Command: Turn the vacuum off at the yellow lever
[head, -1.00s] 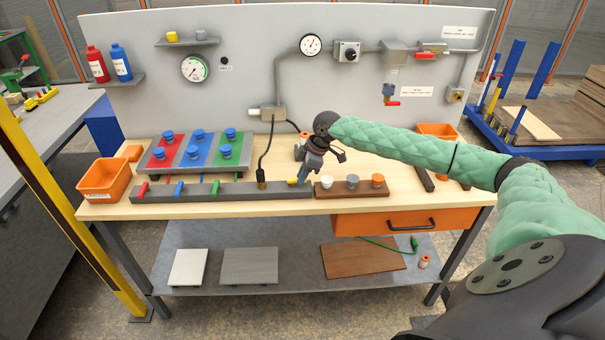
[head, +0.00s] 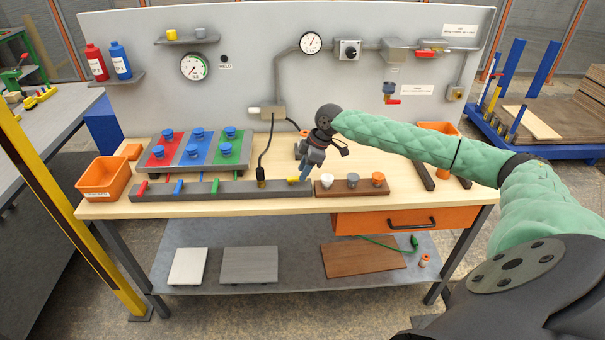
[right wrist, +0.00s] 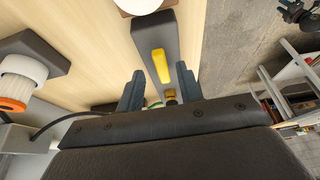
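The yellow lever (head: 293,180) sits at the right end of the dark grey bar (head: 235,190) along the front of the bench. My right gripper (head: 304,172) points down at that end, with its blue-grey fingertips close by the lever. In the right wrist view the two fingers (right wrist: 159,88) stand apart, and the yellow lever (right wrist: 161,66) shows in line with the gap between them, seemingly just beyond the tips. I cannot see contact. The bar also carries a red lever (head: 142,188), a blue lever (head: 178,187) and a green lever (head: 215,186). My left gripper is out of view.
A brown block (head: 350,188) with white, grey and orange knobs lies just right of the bar. A dark hose (head: 265,160) rises from the bar behind the lever. The red-blue-green board (head: 196,152) with blue knobs stands behind. An orange bin (head: 103,179) is at left.

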